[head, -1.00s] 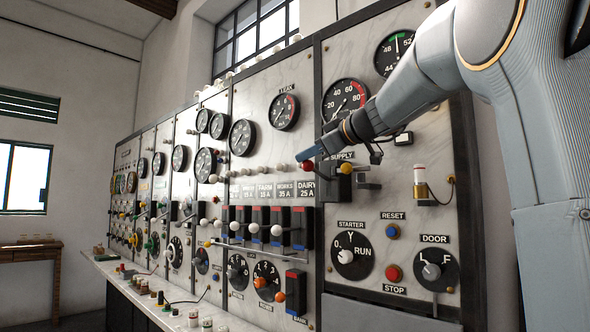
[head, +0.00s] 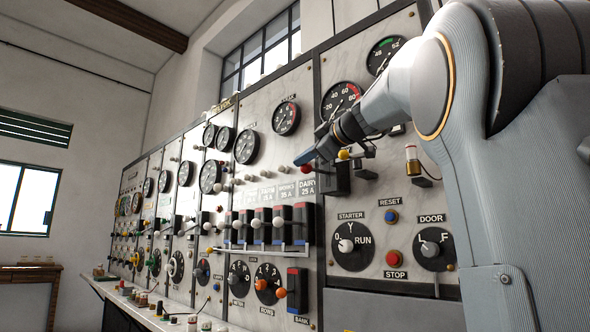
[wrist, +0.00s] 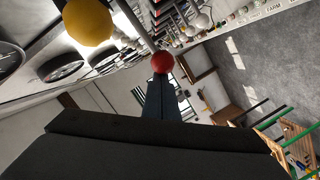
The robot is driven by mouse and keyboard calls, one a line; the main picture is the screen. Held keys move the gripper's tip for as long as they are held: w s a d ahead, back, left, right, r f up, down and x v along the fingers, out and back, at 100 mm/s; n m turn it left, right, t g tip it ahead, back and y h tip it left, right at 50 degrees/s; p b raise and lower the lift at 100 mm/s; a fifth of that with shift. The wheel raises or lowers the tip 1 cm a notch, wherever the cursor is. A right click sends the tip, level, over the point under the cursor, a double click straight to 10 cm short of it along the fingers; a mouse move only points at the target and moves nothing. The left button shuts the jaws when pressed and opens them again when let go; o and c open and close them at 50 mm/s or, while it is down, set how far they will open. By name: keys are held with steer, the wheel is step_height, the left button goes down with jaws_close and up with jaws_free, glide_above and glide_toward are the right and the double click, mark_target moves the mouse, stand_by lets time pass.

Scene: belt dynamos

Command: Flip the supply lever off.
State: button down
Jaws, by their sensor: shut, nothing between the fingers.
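The supply lever's red ball knob (head: 306,169) sticks out left of a black block (head: 338,179) on the right-hand marble panel. The SUPPLY label is hidden behind my arm in the head view. My gripper (head: 304,156) is shut and empty, its narrow blue tip just above the red knob in that view. In the wrist view the red knob (wrist: 163,62) sits right beyond the shut fingertips (wrist: 161,82); I cannot tell whether they touch. A yellow ball knob (head: 344,155) is close beside the gripper, and shows large at the upper left in the wrist view (wrist: 88,22).
Round gauges (head: 342,100) sit above on the panel. Below are the starter dial (head: 351,246), the red stop button (head: 393,258) and the door dial (head: 431,249). A row of white-knobbed switches (head: 279,224) is to the left. A ledge with small items runs below.

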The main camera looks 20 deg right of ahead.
steer(key=s+a+b, duration=0.2)
steer(key=s+b, duration=0.2)
steer(key=s, duration=0.5)
steer(key=shift+n, duration=0.3)
stand_by(0.5)
stand_by(0.4)
